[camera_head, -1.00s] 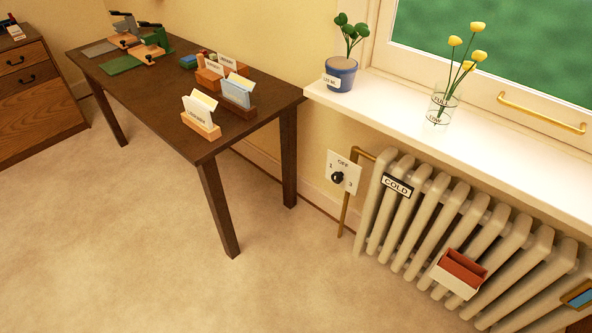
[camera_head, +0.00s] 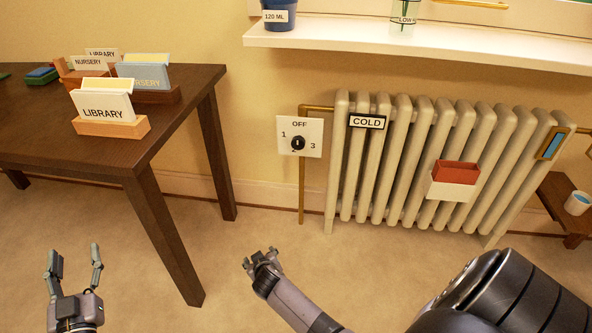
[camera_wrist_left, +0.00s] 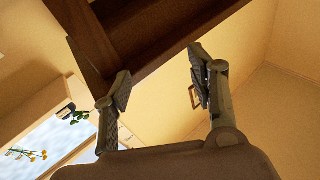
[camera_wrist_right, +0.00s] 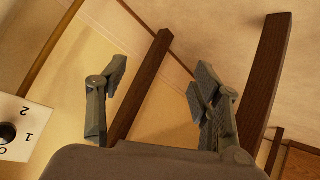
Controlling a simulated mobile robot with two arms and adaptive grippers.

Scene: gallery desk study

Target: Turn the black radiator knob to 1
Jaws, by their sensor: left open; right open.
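In the right wrist view the plate (camera_wrist_right: 22,113) shows at the left edge with 1 and 2, and the knob (camera_wrist_right: 8,132) is partly cut off. My right gripper (camera_head: 260,258) is open and empty, below and left of the knob in the picture, apart from it. My left gripper (camera_head: 75,262) is open and empty at the lower left, in front of the desk.
A ribbed radiator (camera_head: 388,165) with a COLD sign (camera_head: 367,122) and a red-and-white holder (camera_head: 453,180) stands right of the dial. A brass pipe (camera_head: 301,190) runs below the plate. The dark desk (camera_head: 160,140) stands left. A white sill (camera_head: 400,50) is above. Floor between is clear.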

